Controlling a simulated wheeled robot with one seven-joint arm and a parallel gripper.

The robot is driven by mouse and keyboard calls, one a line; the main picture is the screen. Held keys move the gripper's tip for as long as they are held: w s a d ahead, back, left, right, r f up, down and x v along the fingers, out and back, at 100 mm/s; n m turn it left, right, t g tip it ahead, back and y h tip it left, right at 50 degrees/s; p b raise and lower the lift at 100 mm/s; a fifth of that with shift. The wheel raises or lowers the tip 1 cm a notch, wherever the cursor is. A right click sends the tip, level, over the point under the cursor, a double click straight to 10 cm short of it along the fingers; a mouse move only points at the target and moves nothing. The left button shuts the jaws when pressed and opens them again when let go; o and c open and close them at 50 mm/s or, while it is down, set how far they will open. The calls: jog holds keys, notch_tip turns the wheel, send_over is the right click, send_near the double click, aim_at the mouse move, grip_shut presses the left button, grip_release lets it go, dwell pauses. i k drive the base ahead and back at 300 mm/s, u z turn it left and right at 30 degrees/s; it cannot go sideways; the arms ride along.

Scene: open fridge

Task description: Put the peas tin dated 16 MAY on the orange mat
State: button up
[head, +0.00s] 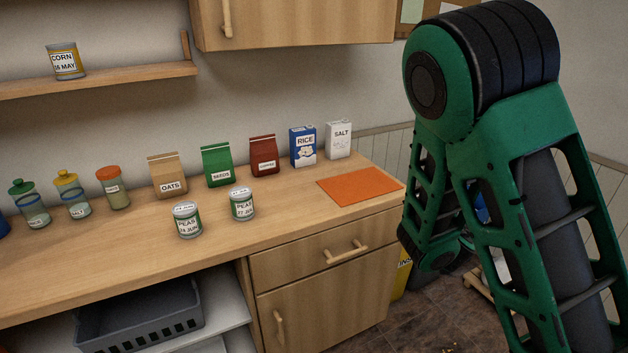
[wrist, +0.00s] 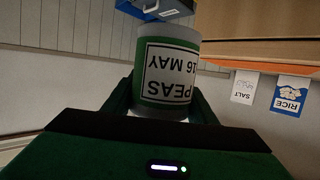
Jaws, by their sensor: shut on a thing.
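My gripper (wrist: 160,108) is shut on the peas tin (wrist: 168,75), whose label reads PEAS 16 MAY upside down in the wrist view. In the head view the gripper and this tin are hidden behind my arm. The orange mat (head: 360,186) lies bare at the right end of the wooden counter. Two other peas tins stand upright on the counter: one dated 24 JUNE or similar (head: 186,220), and one dated 27 JUNE or similar (head: 241,204).
A salt box (head: 339,139), rice box (head: 303,146) and coffee bag (head: 263,156) stand behind the mat, with seeds (head: 216,165) and oats (head: 168,176) bags further left. A corn tin (head: 66,60) sits on the shelf. A grey crate (head: 140,315) sits below the counter.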

aim_at(362, 186)
jog(key=z, duration=0.15)
jog(key=i, duration=1.1)
jog(key=z, duration=0.55)
